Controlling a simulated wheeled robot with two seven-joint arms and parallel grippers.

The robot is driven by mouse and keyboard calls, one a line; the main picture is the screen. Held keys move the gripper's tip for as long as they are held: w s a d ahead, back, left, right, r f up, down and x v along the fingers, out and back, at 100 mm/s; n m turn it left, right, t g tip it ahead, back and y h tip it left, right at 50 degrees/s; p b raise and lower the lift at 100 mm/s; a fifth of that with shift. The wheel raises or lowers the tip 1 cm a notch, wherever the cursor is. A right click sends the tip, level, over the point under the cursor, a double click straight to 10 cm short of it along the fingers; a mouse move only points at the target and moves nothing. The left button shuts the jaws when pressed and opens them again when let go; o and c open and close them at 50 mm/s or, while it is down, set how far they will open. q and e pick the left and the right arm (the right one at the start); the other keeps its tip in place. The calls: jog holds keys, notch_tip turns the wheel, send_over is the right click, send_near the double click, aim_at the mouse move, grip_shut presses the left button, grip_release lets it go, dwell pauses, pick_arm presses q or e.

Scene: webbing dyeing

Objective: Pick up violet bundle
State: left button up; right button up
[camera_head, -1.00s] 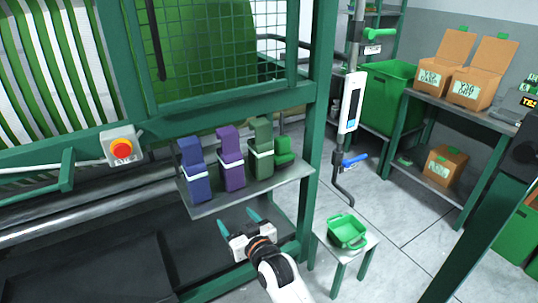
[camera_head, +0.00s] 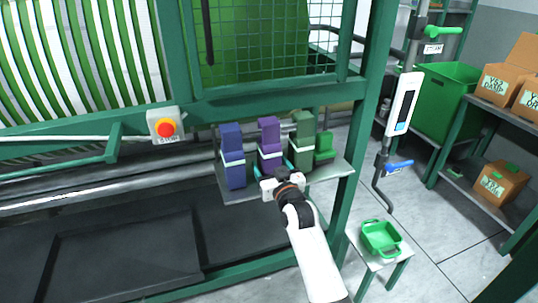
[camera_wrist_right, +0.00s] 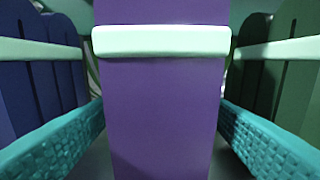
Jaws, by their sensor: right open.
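The violet bundle (camera_head: 269,138) stands upright on a grey shelf (camera_head: 328,171), with a white band around it. It also fills the middle of the right wrist view (camera_wrist_right: 160,110). My right gripper (camera_head: 272,168) is at the front of the violet bundle, open, with one teal finger on each side of it. In the wrist view a gap shows between each finger and the bundle. A blue bundle (camera_head: 232,172) stands to its left and a dark green bundle (camera_head: 302,140) to its right, both with white bands. My left gripper is not in view.
A bright green object (camera_head: 324,146) sits at the shelf's right end. A green frame post (camera_head: 363,110) rises just right of the shelf. A red button box (camera_head: 165,126) is at the left. A green basket (camera_head: 381,238) stands on a small stool at lower right.

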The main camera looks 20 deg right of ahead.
jog(key=shift+w+f, duration=0.1)
jog(key=shift+w, duration=1.05)
jog(key=c, duration=1.1)
jog(key=shift+c, duration=0.3)
